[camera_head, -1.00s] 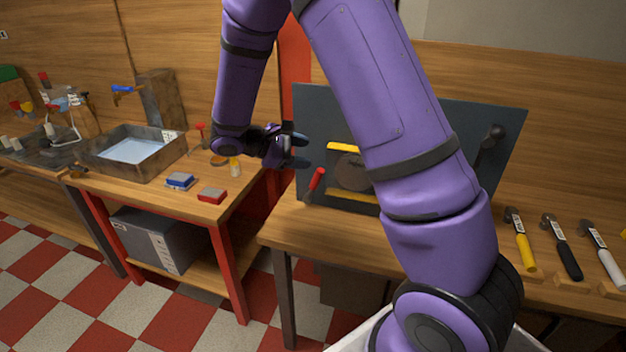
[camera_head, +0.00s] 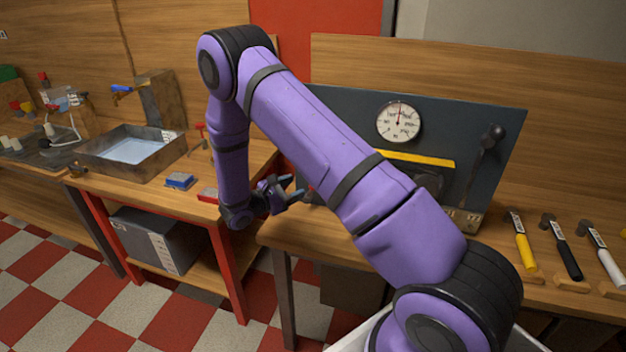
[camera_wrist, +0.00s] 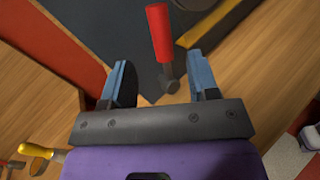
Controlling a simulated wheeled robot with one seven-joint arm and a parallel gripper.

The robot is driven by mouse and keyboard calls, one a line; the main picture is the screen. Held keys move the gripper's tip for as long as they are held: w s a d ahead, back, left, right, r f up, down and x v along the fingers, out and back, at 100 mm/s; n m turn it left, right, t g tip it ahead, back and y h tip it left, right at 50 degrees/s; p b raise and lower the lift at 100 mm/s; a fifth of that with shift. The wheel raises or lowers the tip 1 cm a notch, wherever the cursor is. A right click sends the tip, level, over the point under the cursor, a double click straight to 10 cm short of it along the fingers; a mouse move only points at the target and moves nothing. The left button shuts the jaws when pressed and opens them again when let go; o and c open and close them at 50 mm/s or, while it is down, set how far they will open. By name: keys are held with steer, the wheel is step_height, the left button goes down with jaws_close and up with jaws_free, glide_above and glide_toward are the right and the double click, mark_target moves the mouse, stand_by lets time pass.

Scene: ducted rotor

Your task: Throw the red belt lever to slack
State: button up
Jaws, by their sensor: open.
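The belt lever has a red handle (camera_wrist: 160,32) on a short grey stem at the foot of the dark panel. In the wrist view it stands between the lines of my two fingers, with its handle beyond the tips. My gripper (camera_wrist: 162,78) is open and empty, with one blue finger on each side of the stem; I cannot tell if either touches it. In the head view my gripper (camera_head: 291,190) is at the left end of the panel's bench, low by the lever. My arm and fingers mostly hide the lever there.
The dark panel (camera_head: 445,115) carries a dial gauge (camera_head: 398,122), a yellow bar (camera_head: 425,160) and a black-knobbed lever (camera_head: 488,150) at the right. Several hammers lie at the bench's right. A metal basin (camera_head: 130,150) and a blue block (camera_head: 180,181) are on the left bench.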

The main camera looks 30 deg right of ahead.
steer(key=d, duration=0.7)
steer(key=shift+w+d, duration=0.15)
steer(key=shift+d, duration=0.15)
jaws_close()
